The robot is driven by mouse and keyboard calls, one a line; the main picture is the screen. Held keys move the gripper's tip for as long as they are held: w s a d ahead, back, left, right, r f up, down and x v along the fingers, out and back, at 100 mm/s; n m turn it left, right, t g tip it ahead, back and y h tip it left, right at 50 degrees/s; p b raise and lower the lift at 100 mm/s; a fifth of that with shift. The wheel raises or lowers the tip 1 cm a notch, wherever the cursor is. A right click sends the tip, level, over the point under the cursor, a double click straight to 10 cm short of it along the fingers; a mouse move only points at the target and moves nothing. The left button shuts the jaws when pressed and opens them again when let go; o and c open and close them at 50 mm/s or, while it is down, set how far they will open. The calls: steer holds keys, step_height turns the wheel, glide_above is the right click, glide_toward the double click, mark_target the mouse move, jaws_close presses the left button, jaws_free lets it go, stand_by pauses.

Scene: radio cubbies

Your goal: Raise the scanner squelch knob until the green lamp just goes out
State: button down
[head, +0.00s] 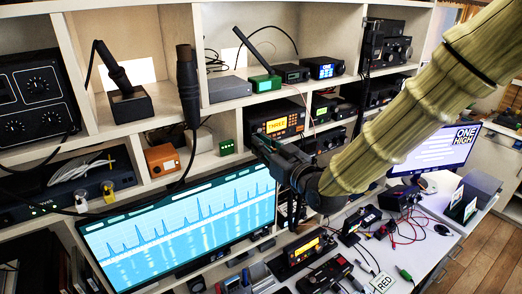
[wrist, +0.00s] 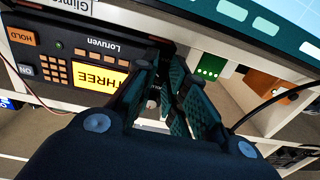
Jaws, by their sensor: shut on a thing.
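The scanner (head: 276,121) is a dark box with an amber display reading THREE, in a middle cubby. In the wrist view the scanner (wrist: 95,52) appears upside down, with the name Loruven, amber buttons and HOLD and ON keys. A small greenish dot, perhaps the lamp (wrist: 59,45), shows on its face; I cannot tell for sure whether it is lit. My gripper (head: 262,146) is at the scanner's front, low on its left side. In the wrist view my gripper (wrist: 163,72) has its fingers closed in at the panel's edge. The squelch knob is hidden between them.
A green block (head: 227,147) and an orange box (head: 161,159) sit left of the scanner. A wide monitor (head: 180,220) stands below my gripper. More radios (head: 325,68) fill the upper cubbies. The desk below holds devices and cables.

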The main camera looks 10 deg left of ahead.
steer(key=shift+f+m+b, duration=0.1)
steer(key=shift+m+b, duration=0.8)
steer(key=shift+m, duration=0.2)
steer(key=c, duration=1.4)
jaws_free()
steer(key=v, duration=1.2)
steer(key=shift+d, duration=0.1)
